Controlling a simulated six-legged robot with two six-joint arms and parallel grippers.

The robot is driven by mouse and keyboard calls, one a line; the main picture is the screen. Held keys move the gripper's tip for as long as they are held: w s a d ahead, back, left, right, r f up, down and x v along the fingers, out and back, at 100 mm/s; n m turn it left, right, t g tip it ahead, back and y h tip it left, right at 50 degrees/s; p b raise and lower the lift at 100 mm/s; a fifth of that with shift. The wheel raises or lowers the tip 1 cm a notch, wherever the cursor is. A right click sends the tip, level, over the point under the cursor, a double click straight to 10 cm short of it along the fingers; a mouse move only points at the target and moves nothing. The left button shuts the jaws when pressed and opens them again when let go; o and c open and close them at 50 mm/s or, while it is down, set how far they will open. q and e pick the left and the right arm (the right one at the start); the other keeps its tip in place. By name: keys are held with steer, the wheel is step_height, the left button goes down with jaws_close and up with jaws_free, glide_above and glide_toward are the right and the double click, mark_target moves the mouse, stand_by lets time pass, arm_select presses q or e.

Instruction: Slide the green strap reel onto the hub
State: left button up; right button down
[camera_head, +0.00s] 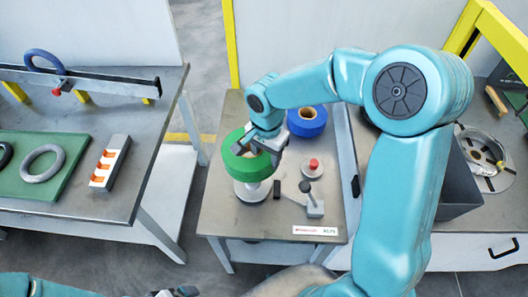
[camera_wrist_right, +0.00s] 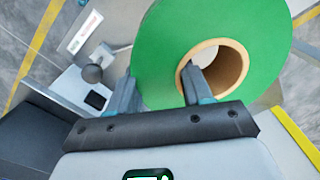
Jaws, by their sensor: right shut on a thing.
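In the right wrist view, one finger of the gripper (camera_wrist_right: 158,92) is in the core hole and the other is outside the green reel (camera_wrist_right: 160,50). A pale round hub (camera_head: 251,191) shows below the reel. The reel hides its top, so I cannot tell whether they touch. My left gripper (camera_head: 176,292) only partly shows at the bottom edge; its opening is unclear.
A blue reel (camera_head: 306,120) stands behind on the same bench (camera_head: 225,222). A red-knobbed disc (camera_head: 312,168) and a small lever block (camera_head: 313,203) are right of the hub. A left table (camera_head: 110,205) holds a green mat. A grey bin (camera_head: 460,190) is at right.

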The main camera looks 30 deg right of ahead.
steer(key=shift+r, duration=0.1)
steer(key=shift+w+d+f+b, duration=0.1)
steer(key=shift+w+f+b, duration=0.1)
steer(key=shift+f+b, duration=0.1)
steer(key=shift+s+a+r+t+b, duration=0.2)
steer(key=shift+t+b, duration=0.1)
steer(key=shift+b, duration=0.25)
steer(key=shift+s+f+b, duration=0.1)
steer(key=shift+f+b, duration=0.25)
steer(key=f, duration=0.1)
steer(key=b, duration=0.1)
steer(key=f+b, duration=0.1)
steer(key=shift+w+d+f, duration=0.1)
steer(key=shift+w+f, duration=0.15)
steer(key=shift+f, duration=0.1)
steer(key=shift+s+f+b, duration=0.15)
steer(key=shift+f+b, duration=0.75)
steer(key=shift+b, duration=0.2)
steer(key=shift+f, duration=0.3)
steer(key=shift+r, duration=0.1)
